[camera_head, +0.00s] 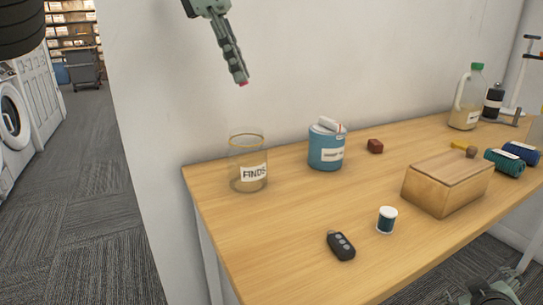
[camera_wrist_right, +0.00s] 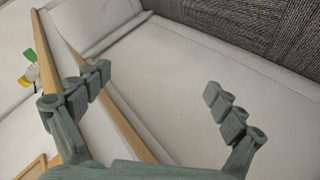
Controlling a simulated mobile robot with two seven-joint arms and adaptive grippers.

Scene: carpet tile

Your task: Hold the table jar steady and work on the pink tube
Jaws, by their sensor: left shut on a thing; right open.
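A clear glass jar (camera_head: 240,178) with a "FINDS" label stands upright near the table's left end. My left gripper (camera_head: 241,80) is above the jar and apart from it, pointing down. It is shut on a small pinkish-red thing (camera_head: 243,84). Only a bit of that thing shows at the fingertips, so I cannot tell whether it is the pink tube. No other pink tube is clear in view. My right gripper (camera_wrist_right: 158,82) is open and empty beside the table edge. Part of it shows at the lower right of the head view (camera_head: 494,290).
A jug (camera_head: 465,108) stands farther back. The wall runs behind the table.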

